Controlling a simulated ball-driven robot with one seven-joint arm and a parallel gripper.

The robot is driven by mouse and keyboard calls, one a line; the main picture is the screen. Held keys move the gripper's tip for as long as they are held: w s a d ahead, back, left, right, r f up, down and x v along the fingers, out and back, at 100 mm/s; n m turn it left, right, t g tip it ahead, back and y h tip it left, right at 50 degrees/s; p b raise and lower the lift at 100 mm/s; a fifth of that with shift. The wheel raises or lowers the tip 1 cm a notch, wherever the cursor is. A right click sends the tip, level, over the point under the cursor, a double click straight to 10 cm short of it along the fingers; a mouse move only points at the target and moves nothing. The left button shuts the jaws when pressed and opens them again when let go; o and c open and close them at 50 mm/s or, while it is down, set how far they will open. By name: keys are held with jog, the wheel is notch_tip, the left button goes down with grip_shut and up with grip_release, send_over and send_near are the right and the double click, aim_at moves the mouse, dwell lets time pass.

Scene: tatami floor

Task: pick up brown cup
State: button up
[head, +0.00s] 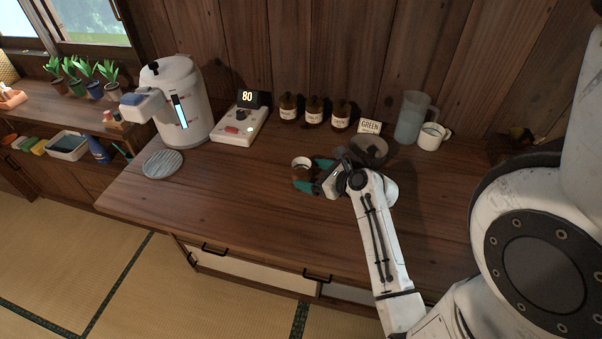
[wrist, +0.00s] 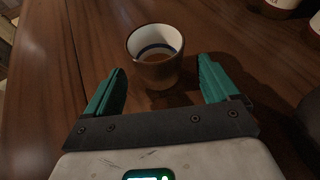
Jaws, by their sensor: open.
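The brown cup (head: 302,169) stands upright on the wooden counter, near its middle in the head view. In the wrist view the cup (wrist: 156,70) shows a pale inside with a dark blue ring. My gripper (head: 309,175) is low over the counter at the cup's right side in the head view. In the wrist view the teal fingers of my gripper (wrist: 161,80) are open, one on each side of the cup's near part. Gaps show between the cup and both fingers, and the cup lies at and just beyond the tips.
A white kettle-like dispenser (head: 183,100), a round ribbed plate (head: 163,164) and a panel reading 80 (head: 240,122) are at left. Brown jars (head: 313,110), a dark bowl (head: 369,151), a clear pitcher (head: 411,118) and a white mug (head: 433,137) stand behind. The front counter is clear.

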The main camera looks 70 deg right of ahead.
jog(key=shift+x, duration=2.7)
jog(key=shift+r, duration=0.2)
jog(key=shift+c, duration=0.3)
jog(key=c, duration=1.1)
